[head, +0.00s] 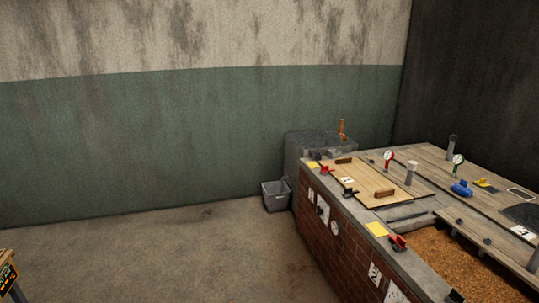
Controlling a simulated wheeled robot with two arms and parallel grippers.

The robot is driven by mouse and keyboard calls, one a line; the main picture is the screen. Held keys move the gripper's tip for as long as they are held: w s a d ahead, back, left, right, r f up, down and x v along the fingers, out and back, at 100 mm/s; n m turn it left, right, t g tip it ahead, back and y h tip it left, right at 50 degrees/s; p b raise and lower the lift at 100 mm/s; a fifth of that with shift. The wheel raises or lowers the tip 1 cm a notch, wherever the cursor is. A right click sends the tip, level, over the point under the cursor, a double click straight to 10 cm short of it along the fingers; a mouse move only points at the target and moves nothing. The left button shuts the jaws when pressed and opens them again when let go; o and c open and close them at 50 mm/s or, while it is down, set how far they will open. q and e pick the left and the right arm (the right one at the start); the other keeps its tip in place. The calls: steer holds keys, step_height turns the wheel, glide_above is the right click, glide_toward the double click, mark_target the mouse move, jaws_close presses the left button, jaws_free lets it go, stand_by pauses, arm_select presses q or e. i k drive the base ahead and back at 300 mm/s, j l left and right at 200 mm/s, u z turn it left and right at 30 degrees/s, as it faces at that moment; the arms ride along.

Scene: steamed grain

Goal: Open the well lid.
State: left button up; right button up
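A pale wooden lid (362,178) with two brown handles lies flat on top of a brick-sided steaming bench (334,246) at the right. It covers the well at the bench's far left end. A small white number card sits on the lid. Nearer and to the right, an uncovered well shows brown grain (460,262). Neither of my grippers is in view.
A grey bin (276,195) stands on the floor beside a grey stone block (320,144) behind the bench. Red clamps or levers (398,243), gauges (388,156) and a blue item (461,188) are on the bench.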

mark_target(309, 139)
steer(key=i, duration=2.55)
steer(key=i+z, duration=0.1)
steer(key=i, duration=0.55)
steer(key=i+j, duration=0.15)
steer(key=i, duration=0.5)
steer(key=i+z, duration=0.15)
steer(key=i, duration=0.5)
steer(key=i+j, duration=0.25)
steer(key=i, duration=0.4)
steer(key=l+z, duration=0.05)
